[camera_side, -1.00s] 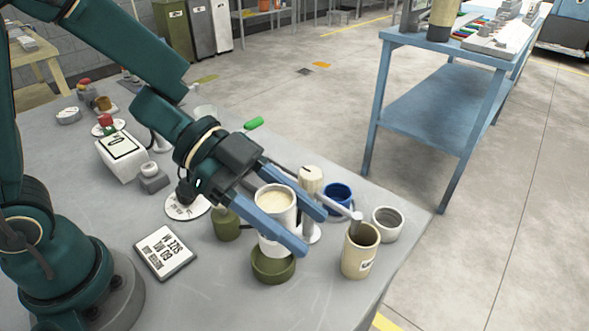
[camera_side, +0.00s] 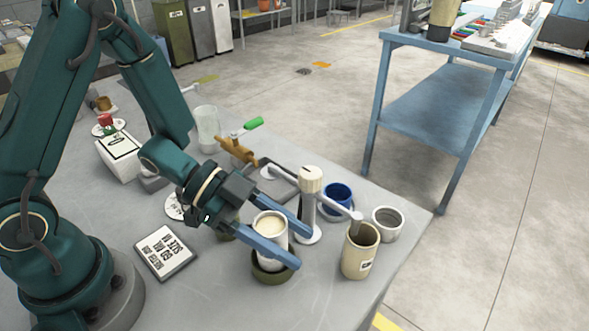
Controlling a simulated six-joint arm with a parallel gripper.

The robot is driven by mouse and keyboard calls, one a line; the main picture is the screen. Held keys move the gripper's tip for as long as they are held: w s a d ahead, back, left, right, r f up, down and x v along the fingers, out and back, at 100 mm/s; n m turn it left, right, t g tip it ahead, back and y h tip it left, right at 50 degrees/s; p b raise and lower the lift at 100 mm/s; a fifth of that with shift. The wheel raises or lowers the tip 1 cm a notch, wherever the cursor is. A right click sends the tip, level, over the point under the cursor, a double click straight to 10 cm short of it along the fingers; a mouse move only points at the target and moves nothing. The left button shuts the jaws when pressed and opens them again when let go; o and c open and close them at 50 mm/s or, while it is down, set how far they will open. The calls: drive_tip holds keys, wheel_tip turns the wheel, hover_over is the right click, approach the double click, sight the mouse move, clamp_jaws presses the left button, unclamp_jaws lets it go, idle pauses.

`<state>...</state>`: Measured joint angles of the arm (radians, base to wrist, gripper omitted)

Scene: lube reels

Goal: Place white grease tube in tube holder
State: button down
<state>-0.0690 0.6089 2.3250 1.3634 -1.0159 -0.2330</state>
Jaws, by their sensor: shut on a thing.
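The white grease tube (camera_side: 270,228) stands upright, its cream top facing up. My gripper (camera_side: 303,251) is shut on it, with one blue finger on either side. The olive-green round holder (camera_side: 272,278) is directly below the tube on the table. The tube's lower end appears to be within the holder's rim, but the near finger hides part of the join, so I cannot tell whether it rests on the bottom.
A beige cup (camera_side: 359,262), a grey ring-shaped cup (camera_side: 387,222) and a blue cup (camera_side: 337,199) stand to the right. A cream-capped post (camera_side: 310,190) with an arm is close behind my fingers. A label plate (camera_side: 166,251) lies at left. The front table is clear.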

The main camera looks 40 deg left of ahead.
drive_tip(key=shift+f, duration=0.75)
drive_tip(key=shift+f, duration=0.15)
drive_tip(key=shift+c, duration=1.2)
unclamp_jaws()
